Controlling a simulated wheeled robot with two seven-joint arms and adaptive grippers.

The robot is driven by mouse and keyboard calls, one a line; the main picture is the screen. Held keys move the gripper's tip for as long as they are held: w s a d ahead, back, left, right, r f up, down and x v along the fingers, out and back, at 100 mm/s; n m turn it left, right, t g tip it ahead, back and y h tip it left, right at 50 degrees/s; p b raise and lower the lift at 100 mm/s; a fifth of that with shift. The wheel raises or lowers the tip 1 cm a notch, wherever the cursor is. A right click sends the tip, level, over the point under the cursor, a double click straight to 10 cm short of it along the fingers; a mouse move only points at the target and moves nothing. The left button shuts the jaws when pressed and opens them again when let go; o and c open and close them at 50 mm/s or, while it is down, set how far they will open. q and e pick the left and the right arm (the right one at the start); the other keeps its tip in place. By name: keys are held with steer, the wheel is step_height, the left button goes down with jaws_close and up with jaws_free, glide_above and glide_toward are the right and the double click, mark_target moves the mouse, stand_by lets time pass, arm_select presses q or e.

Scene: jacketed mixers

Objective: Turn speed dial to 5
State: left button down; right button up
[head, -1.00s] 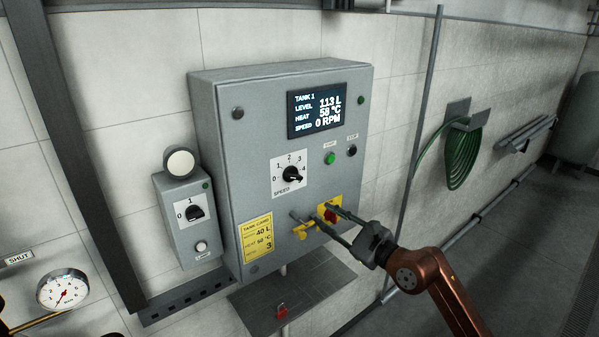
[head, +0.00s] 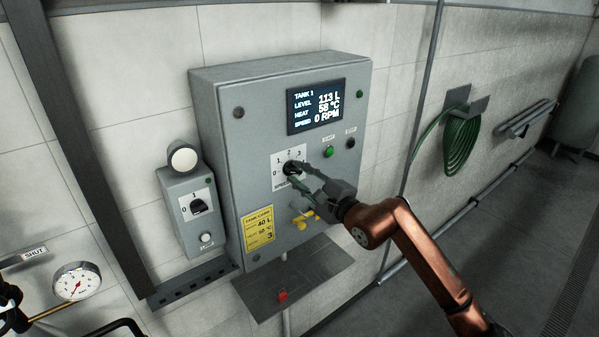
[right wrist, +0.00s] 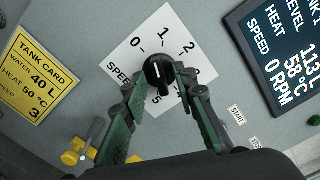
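The black speed dial (head: 291,167) sits on a white numbered plate on the grey control box. In the right wrist view the dial (right wrist: 157,73) shows a white mark, with 0, 1, 2, 3 and 5 legible around it; the number it points at is not clear. My right gripper (head: 299,177) is at the dial, its two green fingers parted. In the right wrist view the fingertips of the gripper (right wrist: 159,80) lie on either side of the dial, with no clear grip on it. The display (head: 316,106) reads speed 0 RPM. My left gripper is not in view.
A green start button (head: 328,152) and a black stop button (head: 351,143) are right of the dial. A yellow handle (head: 305,218) and a yellow tank card (head: 258,230) are below. A small switch box (head: 190,212) stands at left.

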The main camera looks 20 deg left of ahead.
steer(key=shift+c, duration=0.4)
jaws_close()
